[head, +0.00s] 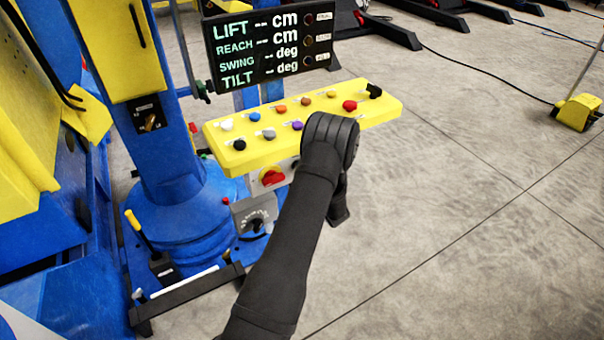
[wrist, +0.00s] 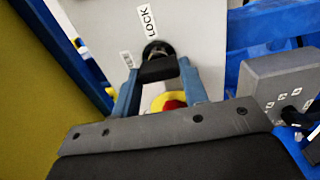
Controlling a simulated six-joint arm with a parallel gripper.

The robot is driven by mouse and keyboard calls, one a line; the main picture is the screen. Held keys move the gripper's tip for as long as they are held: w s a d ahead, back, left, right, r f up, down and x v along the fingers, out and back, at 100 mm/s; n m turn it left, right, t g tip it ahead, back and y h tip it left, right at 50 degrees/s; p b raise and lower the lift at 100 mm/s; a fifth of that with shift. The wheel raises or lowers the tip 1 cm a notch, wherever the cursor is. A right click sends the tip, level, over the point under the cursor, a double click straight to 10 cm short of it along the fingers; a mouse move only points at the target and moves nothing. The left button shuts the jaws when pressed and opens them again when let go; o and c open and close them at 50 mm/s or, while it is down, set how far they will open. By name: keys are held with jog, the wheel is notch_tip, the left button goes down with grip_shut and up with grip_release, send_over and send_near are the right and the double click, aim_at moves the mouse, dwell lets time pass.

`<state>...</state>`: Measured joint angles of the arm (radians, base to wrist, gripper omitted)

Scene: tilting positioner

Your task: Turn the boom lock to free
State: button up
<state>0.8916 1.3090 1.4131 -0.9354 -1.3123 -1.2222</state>
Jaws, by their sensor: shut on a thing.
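The boom lock shows in the wrist view as a black knob (wrist: 158,68) with a bar handle on a pale grey panel. A LOCK label (wrist: 147,20) is printed on the panel just above the knob. A second small label (wrist: 127,60) lies to its left, too small to read. My gripper (wrist: 157,74) has its two blue-grey fingers either side of the bar and is shut on it. The bar lies nearly level in this view, below the LOCK label; its exact setting is hard to tell. In the head view my own arm hides the gripper and the knob.
A yellow console (head: 225,150) with coloured knobs stands under a dark readout board (head: 270,50). Below it are a red-and-yellow switch (head: 271,177) and a grey dial box (head: 255,213), close to my arm. Open concrete floor (head: 450,230) lies to the right.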

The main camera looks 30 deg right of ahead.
dwell(0.3)
jog(key=o, duration=1)
jog(key=shift+s, duration=0.1)
jog(key=s, duration=1.7)
jog(key=shift+s, duration=0.15)
jog(key=w, duration=1.7)
jog(key=shift+w, duration=0.25)
